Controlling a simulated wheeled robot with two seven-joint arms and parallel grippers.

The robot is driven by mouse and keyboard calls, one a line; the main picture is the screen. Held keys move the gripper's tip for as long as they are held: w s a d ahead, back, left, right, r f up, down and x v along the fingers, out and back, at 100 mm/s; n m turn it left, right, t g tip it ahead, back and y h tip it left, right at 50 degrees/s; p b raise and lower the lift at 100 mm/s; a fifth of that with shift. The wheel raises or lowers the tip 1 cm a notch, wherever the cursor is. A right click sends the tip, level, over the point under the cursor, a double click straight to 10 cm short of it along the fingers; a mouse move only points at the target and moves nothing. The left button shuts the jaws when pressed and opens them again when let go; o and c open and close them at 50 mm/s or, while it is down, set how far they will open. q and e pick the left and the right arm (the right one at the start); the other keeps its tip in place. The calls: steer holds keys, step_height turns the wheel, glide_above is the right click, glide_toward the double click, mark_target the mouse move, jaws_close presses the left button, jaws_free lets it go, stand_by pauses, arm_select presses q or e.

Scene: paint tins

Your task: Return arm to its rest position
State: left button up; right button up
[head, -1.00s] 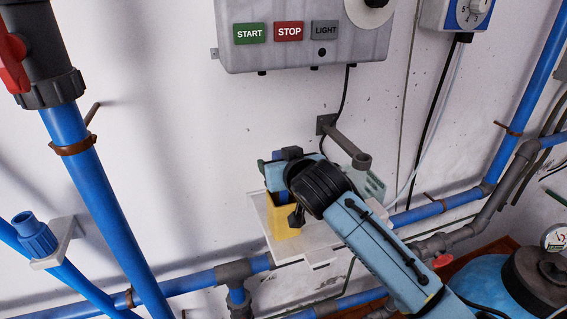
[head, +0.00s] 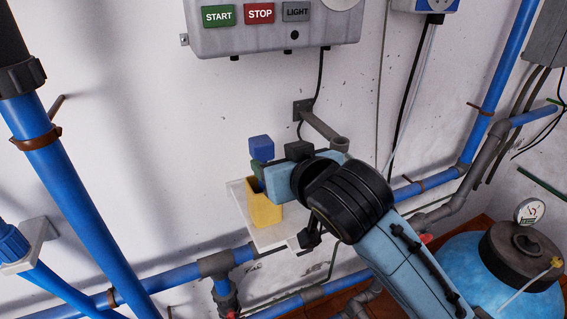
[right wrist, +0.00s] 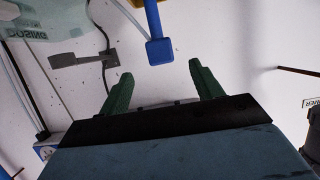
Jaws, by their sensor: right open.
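My right gripper (head: 258,176) reaches in from the lower right in the head view, its fingers mostly hidden by its own body. The right wrist view shows its two green fingers (right wrist: 161,72) spread apart with nothing between them. A blue-ended object (head: 261,148) stands upright in a yellow container (head: 264,211) on a small white shelf (head: 268,238). In the right wrist view, the blue end (right wrist: 160,51) is just beyond the fingertips, apparently clear of them. My left gripper is out of view.
A grey control box (head: 270,38) with START, STOP and LIGHT labels hangs above. A grey bracket arm (head: 322,127) juts from the wall close to my gripper. Blue pipes (head: 175,278) run below the shelf. A blue tank (head: 470,262) stands at lower right.

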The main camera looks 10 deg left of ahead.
steer(key=shift+s+d+r, duration=0.15)
steer(key=shift+s+d, duration=0.05)
steer(key=shift+s, duration=0.1)
